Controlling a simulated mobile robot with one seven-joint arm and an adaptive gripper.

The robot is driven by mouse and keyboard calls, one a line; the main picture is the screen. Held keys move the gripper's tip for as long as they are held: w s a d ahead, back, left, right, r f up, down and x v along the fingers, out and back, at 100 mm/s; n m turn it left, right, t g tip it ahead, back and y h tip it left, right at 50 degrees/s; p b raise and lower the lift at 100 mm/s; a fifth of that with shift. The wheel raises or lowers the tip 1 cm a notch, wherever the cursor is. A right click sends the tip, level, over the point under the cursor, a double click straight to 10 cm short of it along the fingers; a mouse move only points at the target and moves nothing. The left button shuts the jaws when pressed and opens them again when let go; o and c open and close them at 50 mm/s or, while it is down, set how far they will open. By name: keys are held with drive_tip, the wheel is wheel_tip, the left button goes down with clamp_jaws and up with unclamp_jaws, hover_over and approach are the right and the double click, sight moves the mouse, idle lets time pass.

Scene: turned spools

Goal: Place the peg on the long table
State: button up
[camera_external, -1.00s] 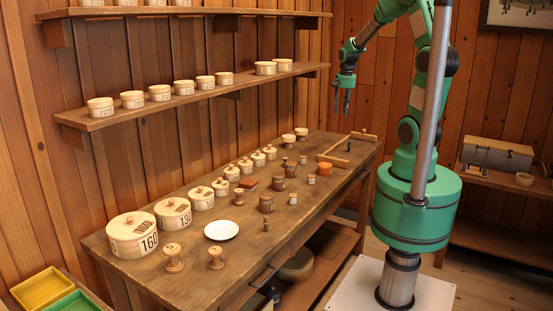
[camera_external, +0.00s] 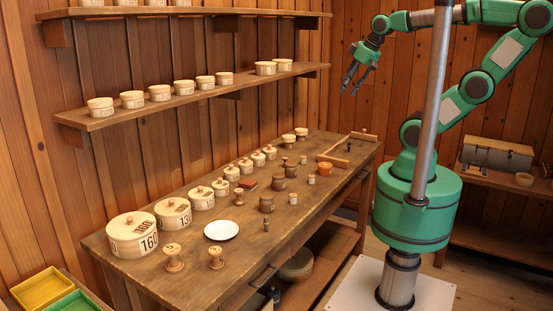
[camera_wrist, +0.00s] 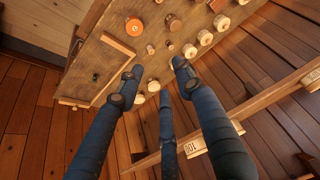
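The long table (camera_external: 190,276) runs along the wall; its top also shows in the wrist view (camera_wrist: 100,62). I cannot tell surely which thing is the peg. A small dark upright piece (camera_external: 349,146) stands at the table's far end by a wooden frame, and a small brown pin (camera_external: 266,225) stands near the front edge. My gripper (camera_external: 354,80) is above the table's far end, well clear of it, with its fingers spread. In the wrist view my gripper (camera_wrist: 157,76) shows three separated blue fingers with nothing held between them.
Lidded round boxes (camera_external: 134,235), a white plate (camera_external: 221,230) and several turned spools (camera_external: 173,258) stand on the table. Shelves with pale pots (camera_external: 100,106) hang above. A wooden frame (camera_external: 340,160) lies at the far end. A side bench (camera_external: 500,185) is at right.

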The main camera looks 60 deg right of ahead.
drive_tip(key=shift+s+a, duration=0.35)
drive_tip(key=shift+s, duration=0.1)
drive_tip(key=shift+w+d, duration=0.1)
drive_tip(key=w+d+f+g, duration=0.1)
drive_tip(key=w+d+f, duration=0.1)
drive_tip(key=w+d, duration=0.3)
drive_tip(key=w+d+f+g+h, duration=0.1)
drive_tip(key=w+d+f, duration=0.25)
drive_tip(key=d, duration=0.35)
drive_tip(key=w+d+f+g, duration=0.1)
drive_tip(key=w+d+f, duration=0.1)
drive_tip(key=w+d, duration=0.35)
drive_tip(key=d+f, duration=0.6)
drive_tip(key=d, duration=0.1)
drive_tip(key=s+d+f+m+g+p, duration=0.1)
drive_tip(key=d+f, duration=0.4)
drive_tip(key=d, duration=0.2)
drive_tip(key=d+f+g+y, duration=0.1)
drive_tip(key=d+f, duration=0.5)
drive_tip(key=d, duration=0.2)
drive_tip(key=shift+s+d+f+m+p, duration=0.1)
drive_tip(key=shift+s+f+m+p, duration=0.1)
drive_tip(key=shift+f+m+p, duration=0.15)
